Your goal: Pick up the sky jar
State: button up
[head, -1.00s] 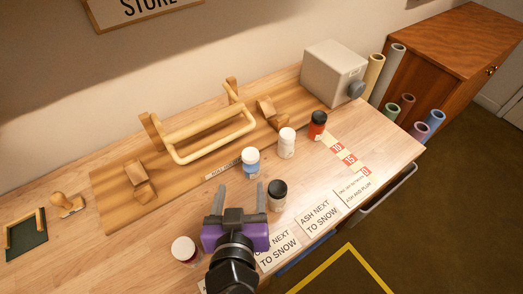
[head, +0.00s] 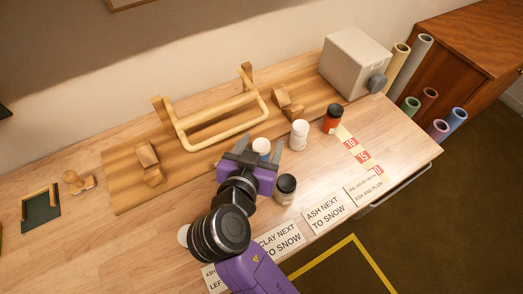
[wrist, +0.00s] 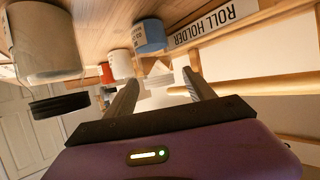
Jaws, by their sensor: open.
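The sky jar, blue with a white lid, stands on the table. In the head view its top (head: 262,146) shows between the fingers of my gripper (head: 260,148), and its lower part is hidden behind my gripper. In the wrist view, which is upside down, the blue jar (wrist: 150,36) appears ahead of my open fingers (wrist: 162,88), with its white lid between them in the picture. The fingers are empty, and I cannot tell whether they reach around the jar.
A black-lidded jar (head: 286,188) stands close to the right of my gripper. A white jar (head: 299,134) and a red jar (head: 332,118) stand further right. The wooden roll holder (head: 218,138) is just behind. Label cards (head: 325,213) lie along the front edge.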

jog(key=shift+w+f, duration=0.1)
jog(key=shift+w, duration=0.1)
grip_shut()
dwell(0.3)
